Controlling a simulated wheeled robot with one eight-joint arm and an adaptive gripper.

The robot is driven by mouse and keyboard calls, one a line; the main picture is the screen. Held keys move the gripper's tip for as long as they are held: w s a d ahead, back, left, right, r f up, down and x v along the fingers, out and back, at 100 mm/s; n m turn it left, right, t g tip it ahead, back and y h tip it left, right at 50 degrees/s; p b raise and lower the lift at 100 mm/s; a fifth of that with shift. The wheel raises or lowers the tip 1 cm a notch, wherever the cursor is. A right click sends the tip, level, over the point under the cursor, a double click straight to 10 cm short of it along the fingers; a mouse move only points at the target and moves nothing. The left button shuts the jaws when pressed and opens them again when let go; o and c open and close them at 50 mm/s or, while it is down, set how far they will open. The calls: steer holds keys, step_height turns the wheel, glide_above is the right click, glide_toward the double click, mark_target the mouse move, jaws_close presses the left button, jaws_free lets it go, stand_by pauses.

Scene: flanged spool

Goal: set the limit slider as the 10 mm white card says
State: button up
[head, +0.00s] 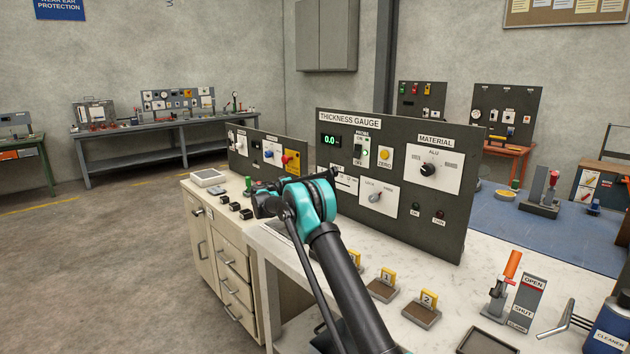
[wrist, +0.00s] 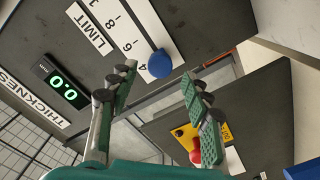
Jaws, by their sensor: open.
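In the wrist view the limit slider is a round blue knob (wrist: 160,64) on a white scale strip (wrist: 130,30) on the dark gauge panel. The knob sits near the 4 end; marks 6 and 8 follow up the strip. The LIMIT label (wrist: 90,28) is beside it. My gripper (wrist: 158,82) is open and empty, with the knob showing between its fingertips, apparently beyond them. In the head view my arm covers part of the strip (head: 345,183) and the knob is hidden. I cannot make out the 10 mm white card in either view.
The thickness gauge panel (head: 445,215) has a display (head: 331,140) reading 0.0, a material knob (head: 428,169) and a lock/free lever (head: 376,197). Numbered blocks (head: 382,289) and an orange-handled clamp (head: 505,280) stand on the bench. A smaller panel (head: 240,162) stands left.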

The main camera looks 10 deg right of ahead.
steer(key=shift+x, duration=2.2)
jaws_close()
